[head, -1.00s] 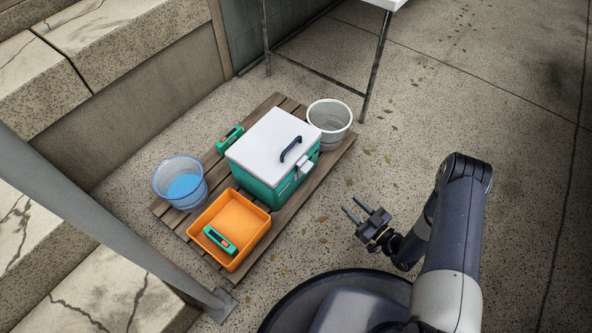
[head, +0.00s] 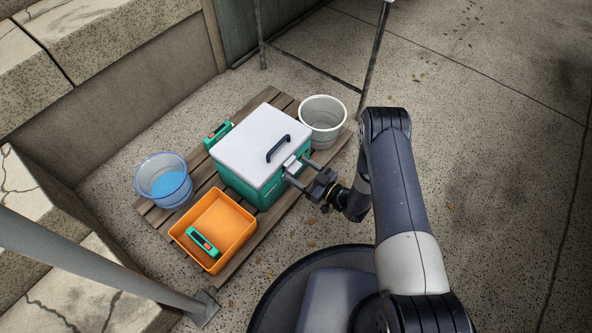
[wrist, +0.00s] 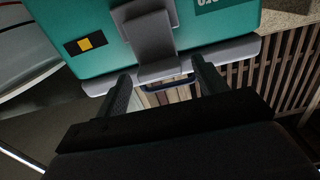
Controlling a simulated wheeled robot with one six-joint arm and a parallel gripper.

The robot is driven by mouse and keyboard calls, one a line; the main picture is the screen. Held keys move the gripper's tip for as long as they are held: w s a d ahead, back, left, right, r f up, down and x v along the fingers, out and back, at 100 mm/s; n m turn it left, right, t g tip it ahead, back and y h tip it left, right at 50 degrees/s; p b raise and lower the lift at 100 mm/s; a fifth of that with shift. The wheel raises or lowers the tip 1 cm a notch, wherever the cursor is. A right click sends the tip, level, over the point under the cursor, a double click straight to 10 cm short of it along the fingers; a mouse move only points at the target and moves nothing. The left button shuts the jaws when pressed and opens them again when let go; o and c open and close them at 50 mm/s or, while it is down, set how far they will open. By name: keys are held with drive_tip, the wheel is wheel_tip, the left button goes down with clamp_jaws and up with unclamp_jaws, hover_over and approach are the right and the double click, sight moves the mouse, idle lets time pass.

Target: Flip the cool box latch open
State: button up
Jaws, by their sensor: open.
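The cool box (head: 250,170) has a teal body, a white lid that is down and a dark lid handle (head: 278,148). Its grey latch (head: 292,164) is on the front side facing my arm. In the wrist view the latch (wrist: 152,42) spans the lid's rim and the teal body. My gripper (head: 298,171) is open at the front of the box, with one finger to each side of the latch. In the wrist view the fingertips (wrist: 160,72) appear near the latch's lid-side end. I cannot tell whether they touch it.
The box stands on a wooden pallet (head: 232,262). An orange tray (head: 232,218) holding a teal device (head: 203,243), a clear bucket (head: 150,165) with blue contents, a white bucket (head: 322,112) and another teal device (head: 217,134) surround it. Open floor lies to the right.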

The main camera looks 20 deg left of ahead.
drive_tip(key=shift+x, duration=1.05)
drive_tip(key=c, duration=1.3)
drive_tip(key=shift+c, duration=0.5)
